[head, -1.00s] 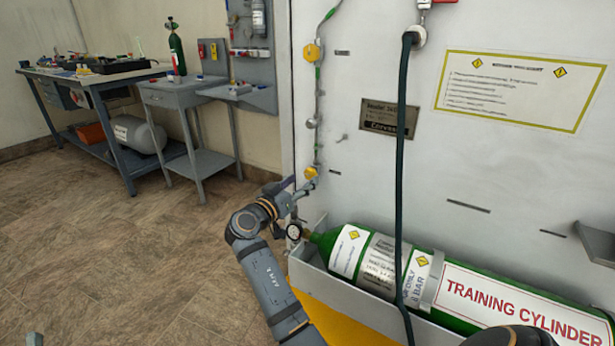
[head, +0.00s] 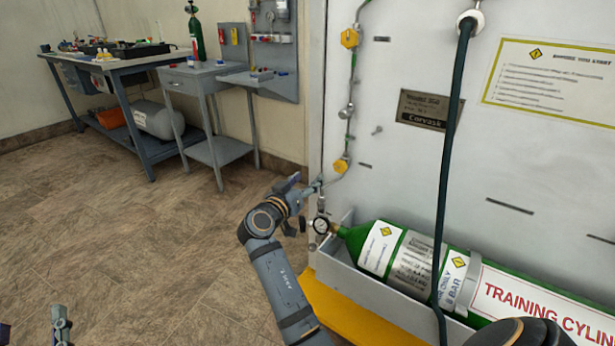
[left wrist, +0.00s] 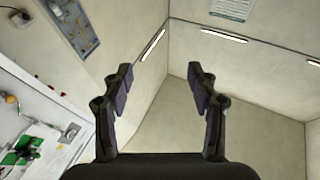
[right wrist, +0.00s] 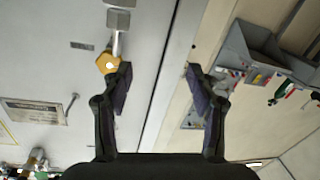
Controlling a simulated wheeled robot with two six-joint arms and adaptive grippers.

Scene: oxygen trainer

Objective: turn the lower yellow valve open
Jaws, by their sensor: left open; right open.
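The lower yellow valve (head: 341,165) sits on the thin pipe on the white panel, below the upper yellow valve (head: 349,38). My right gripper (head: 303,200) is open and empty, left of and slightly below the lower valve. In the right wrist view a yellow valve (right wrist: 108,63), apparently the lower one, shows beside the tip of the left-hand finger, not between the fingers. I cannot tell whether they touch. My left gripper (left wrist: 160,90) is open and empty, facing the room's walls; its fingertips show at the lower left of the head view.
A green training cylinder (head: 530,303) lies in a grey tray below the valve, with a gauge (head: 320,225) at its neck. A dark hose (head: 450,150) hangs in front of the panel. Benches (head: 130,62) stand back left. The floor between is clear.

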